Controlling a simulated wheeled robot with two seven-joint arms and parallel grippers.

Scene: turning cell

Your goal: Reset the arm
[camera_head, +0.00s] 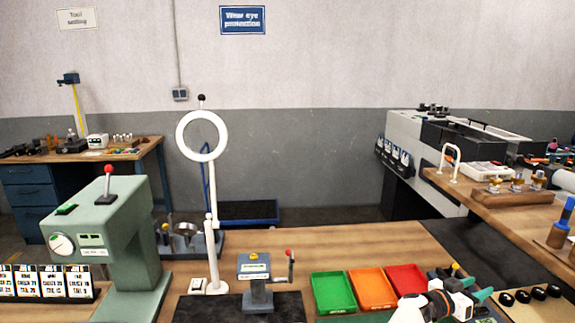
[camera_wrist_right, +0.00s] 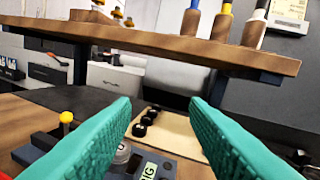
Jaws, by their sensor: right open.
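My right gripper (camera_head: 482,294) is at the lower right of the head view, beside the red tray. Its two teal fingers also show in the right wrist view (camera_wrist_right: 165,120), spread wide apart with nothing between them. Below and behind them in that view is a dark device with a yellow knob (camera_wrist_right: 66,118) and a round metal part (camera_wrist_right: 122,152). My left gripper does not show in either view.
Green (camera_head: 333,292), orange (camera_head: 371,289) and red (camera_head: 408,280) trays stand left of my right gripper. A raised wooden shelf (camera_wrist_right: 150,45) runs ahead of it. A ring magnifier (camera_head: 202,136) and green press (camera_head: 107,225) stand further left. Black round parts (camera_head: 538,293) lie at right.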

